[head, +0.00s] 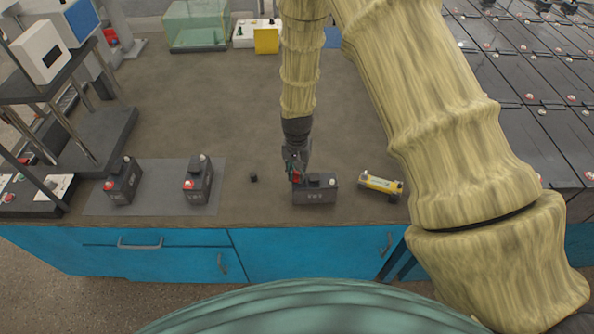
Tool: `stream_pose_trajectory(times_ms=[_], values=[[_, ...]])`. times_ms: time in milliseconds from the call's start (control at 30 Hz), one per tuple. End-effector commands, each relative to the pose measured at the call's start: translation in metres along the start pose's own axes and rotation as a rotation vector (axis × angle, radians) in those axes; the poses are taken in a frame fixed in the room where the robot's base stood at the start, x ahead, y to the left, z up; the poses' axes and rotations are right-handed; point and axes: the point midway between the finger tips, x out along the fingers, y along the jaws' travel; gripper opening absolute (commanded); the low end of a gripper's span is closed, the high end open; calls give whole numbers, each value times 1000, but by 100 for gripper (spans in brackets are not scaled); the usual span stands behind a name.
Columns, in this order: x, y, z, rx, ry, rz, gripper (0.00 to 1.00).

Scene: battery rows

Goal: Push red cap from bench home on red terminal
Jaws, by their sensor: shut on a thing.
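My gripper (295,168) points down over the left end of a dark battery (316,195) standing on the bench. It is shut on a small red cap (297,178), which sits low between the fingertips at the battery's top left. The red terminal is hidden by the cap and fingers, so I cannot tell whether the cap is seated or just above it. A pale terminal (332,182) shows at the battery's right end.
A small black cap (253,178) lies on the bench (220,120) left of the battery. A yellow device (381,184) lies to the right. Two more batteries (123,181) (198,179) stand on a grey mat (150,205). A dark shelf (85,140) stands at left.

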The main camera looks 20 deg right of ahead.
Motion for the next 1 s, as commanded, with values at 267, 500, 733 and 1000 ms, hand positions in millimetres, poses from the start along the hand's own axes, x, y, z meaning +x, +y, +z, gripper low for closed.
stream_pose_trajectory(times_ms=[267,500,733,1000], values=[[3,0,0,0,0,0,11],[5,0,0,0,0,0,11],[5,0,0,0,-1,0,11],[5,0,0,0,0,0,46]])
